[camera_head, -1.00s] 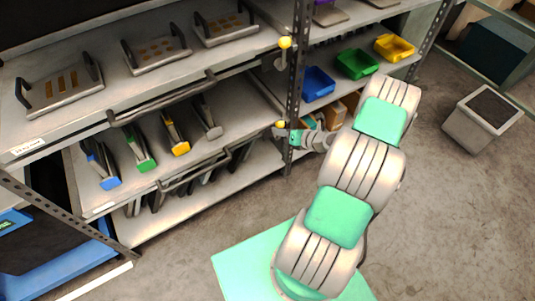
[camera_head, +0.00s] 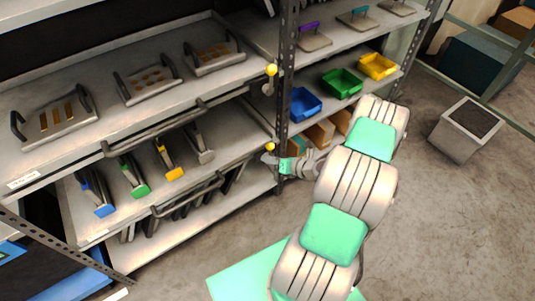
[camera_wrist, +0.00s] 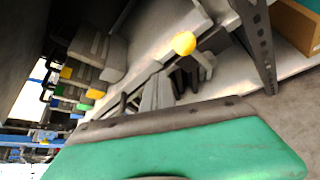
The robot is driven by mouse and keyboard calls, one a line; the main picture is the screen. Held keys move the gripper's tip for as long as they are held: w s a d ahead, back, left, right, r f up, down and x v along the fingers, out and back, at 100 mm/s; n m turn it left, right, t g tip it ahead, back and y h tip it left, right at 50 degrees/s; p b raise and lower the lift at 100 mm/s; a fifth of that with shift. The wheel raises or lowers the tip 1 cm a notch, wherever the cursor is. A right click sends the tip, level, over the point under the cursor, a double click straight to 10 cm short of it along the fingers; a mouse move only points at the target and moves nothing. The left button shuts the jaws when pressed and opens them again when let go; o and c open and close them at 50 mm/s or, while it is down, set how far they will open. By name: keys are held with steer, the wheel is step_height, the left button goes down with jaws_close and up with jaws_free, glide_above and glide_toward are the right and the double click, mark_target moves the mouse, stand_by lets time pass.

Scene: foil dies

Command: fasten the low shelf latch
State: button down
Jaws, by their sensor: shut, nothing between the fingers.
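The low shelf latch has a yellow knob (camera_head: 270,146) beside the upright post, at the right end of the lower pull-out shelf. The knob also shows in the wrist view (camera_wrist: 184,43), on a short grey arm. My gripper (camera_head: 267,158) is shut and empty, just below the knob in the head view. I cannot tell whether it touches the latch. In the wrist view my green gripper housing fills the bottom, and the fingertips are not clear. A second latch with a yellow knob (camera_head: 271,69) sits higher on the same post.
The perforated post (camera_head: 283,110) stands close to my gripper. The lower shelf holds blue, green, yellow and grey handled dies (camera_head: 168,160); the shelf above holds flat trays. Blue, green and yellow bins (camera_head: 342,83) are to the right. A grey bin (camera_head: 466,130) stands on open floor.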

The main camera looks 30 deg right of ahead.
steer(key=s+d+f, duration=0.1)
steer(key=s+d, duration=0.3)
steer(key=s, duration=0.2)
steer(key=shift+s, duration=0.2)
steer(key=shift+d, duration=0.1)
steer(key=w+a+r+n+g+h+p, duration=0.1)
steer(key=a+r+n+g+p, duration=0.4)
steer(key=r+n, duration=0.65)
steer(key=a+r+n+g+p, duration=0.3)
steer(key=a+r+n, duration=0.5)
steer(key=r+n, duration=0.35)
steer(key=s+a+r+n+h+p, duration=0.2)
steer(key=s+r+n, duration=0.3)
steer(key=r+n, duration=0.3)
steer(key=s+a+r+n+h+p, duration=0.2)
steer(key=s+a+r+n, duration=0.3)
steer(key=r+n, duration=0.2)
step_height(320, 180, up, 2)
steer(key=shift+s+a+r+n+g, duration=0.15)
steer(key=shift+s+n+g, duration=0.15)
steer(key=shift+n, duration=0.1)
